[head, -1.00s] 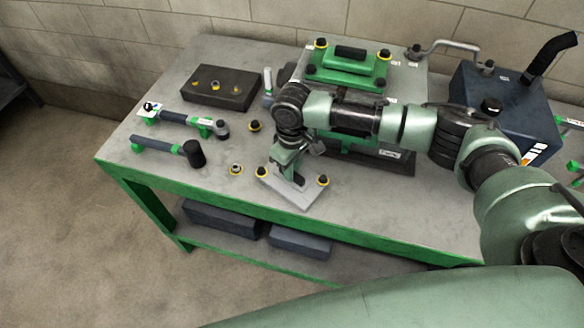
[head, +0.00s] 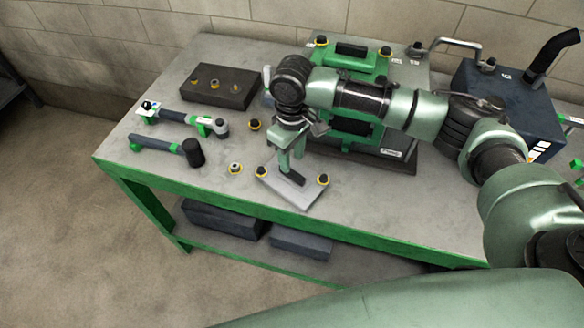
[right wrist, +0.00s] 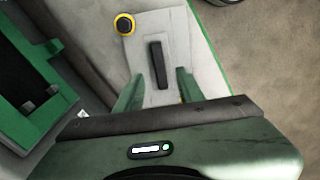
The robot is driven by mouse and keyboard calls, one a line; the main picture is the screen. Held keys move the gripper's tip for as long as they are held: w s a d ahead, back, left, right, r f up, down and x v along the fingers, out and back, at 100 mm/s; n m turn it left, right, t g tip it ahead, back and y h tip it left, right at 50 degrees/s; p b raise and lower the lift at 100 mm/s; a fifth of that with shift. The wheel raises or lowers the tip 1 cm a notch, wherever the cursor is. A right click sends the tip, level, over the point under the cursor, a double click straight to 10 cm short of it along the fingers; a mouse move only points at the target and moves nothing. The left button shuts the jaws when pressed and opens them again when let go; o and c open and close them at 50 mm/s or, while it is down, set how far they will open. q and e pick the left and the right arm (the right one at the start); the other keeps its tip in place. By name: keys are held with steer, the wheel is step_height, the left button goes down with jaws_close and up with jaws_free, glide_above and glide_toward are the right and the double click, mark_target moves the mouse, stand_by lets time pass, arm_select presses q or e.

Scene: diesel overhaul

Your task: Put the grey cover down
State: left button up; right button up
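The grey cover (head: 297,193) is a light grey plate with a black bar handle (head: 293,178). It lies on the workbench (head: 222,203) close to the front edge, with yellow-ringed black knobs at its corners. My right gripper (head: 290,163) is just above the handle and points down. In the right wrist view the two green fingers (right wrist: 158,80) stand apart, one on each side of the handle (right wrist: 156,58), with gaps showing. The grey cover (right wrist: 178,32) fills the middle there. My left gripper is not in view.
A green cover (head: 352,62) sits on the grey engine block behind my right arm. A dark block (head: 218,88), a mallet (head: 170,147) and another tool lie at the left. A blue tank (head: 500,100) stands right.

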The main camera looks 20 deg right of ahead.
mark_target(292, 172)
step_height(292, 172, up, 6)
steer(key=b, duration=0.1)
steer(key=shift+r, duration=0.25)
